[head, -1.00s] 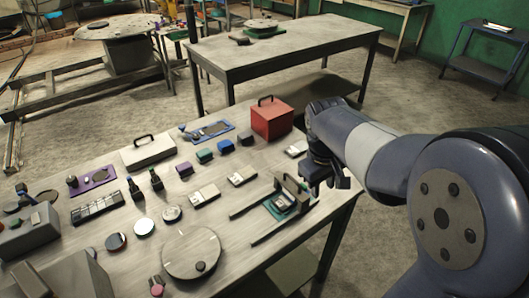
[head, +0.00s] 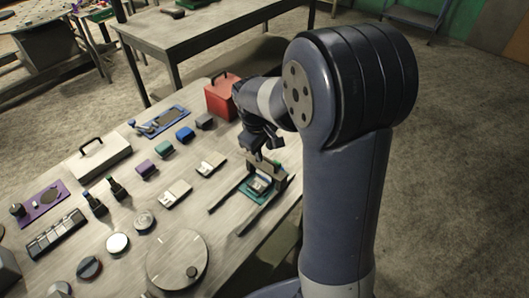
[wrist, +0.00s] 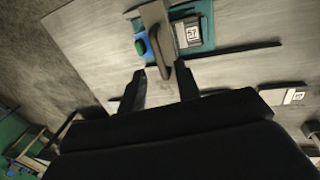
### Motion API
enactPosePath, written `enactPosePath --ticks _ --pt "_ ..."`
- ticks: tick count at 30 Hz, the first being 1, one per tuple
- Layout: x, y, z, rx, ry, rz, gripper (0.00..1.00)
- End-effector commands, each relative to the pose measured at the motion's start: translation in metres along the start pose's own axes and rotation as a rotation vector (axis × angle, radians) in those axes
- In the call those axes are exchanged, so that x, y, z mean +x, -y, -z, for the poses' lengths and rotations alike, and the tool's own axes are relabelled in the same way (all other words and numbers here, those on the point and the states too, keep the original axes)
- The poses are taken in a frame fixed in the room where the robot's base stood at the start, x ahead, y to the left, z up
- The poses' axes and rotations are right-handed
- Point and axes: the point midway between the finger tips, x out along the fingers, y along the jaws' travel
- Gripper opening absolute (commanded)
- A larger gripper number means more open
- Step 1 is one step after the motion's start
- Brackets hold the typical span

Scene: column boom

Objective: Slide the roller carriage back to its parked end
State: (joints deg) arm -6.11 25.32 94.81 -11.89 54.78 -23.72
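The carriage assembly is near the table's right edge: two dark parallel rails (head: 229,192), a teal base (head: 248,196) and an upright brownish frame (head: 265,166). A small grey block with a numbered label sits by the frame; it also shows in the wrist view (wrist: 188,33). Which part is the roller carriage itself I cannot tell for sure. My gripper (head: 265,151) is just above the frame. In the wrist view my gripper (wrist: 160,70) is open, its two fingers apart, with the frame's bar (wrist: 155,35) ahead of the gap. Contact cannot be told.
A red box (head: 221,98) stands behind my gripper. Small blocks, including a blue one (head: 185,135), and a white switch plate (head: 211,164) lie to the left. A round disc (head: 176,260) lies in front left. The floor (head: 450,180) at right is clear.

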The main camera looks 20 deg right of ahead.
Motion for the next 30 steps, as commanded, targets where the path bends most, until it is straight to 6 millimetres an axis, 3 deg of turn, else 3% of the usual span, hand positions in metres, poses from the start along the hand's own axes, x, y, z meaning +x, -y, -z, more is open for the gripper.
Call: enactPosePath --ticks 6,17,28,30 --pt "0.025 0.0 -0.001 0.001 0.002 0.0 0.32" --pt "0.03 0.0 0.0 0.001 0.0 -0.001 0.32" --pt "0.03 0.0 0.0 0.001 0.0 -0.001 0.01" --pt "0.03 0.0 0.0 0.001 0.0 -0.001 0.0"
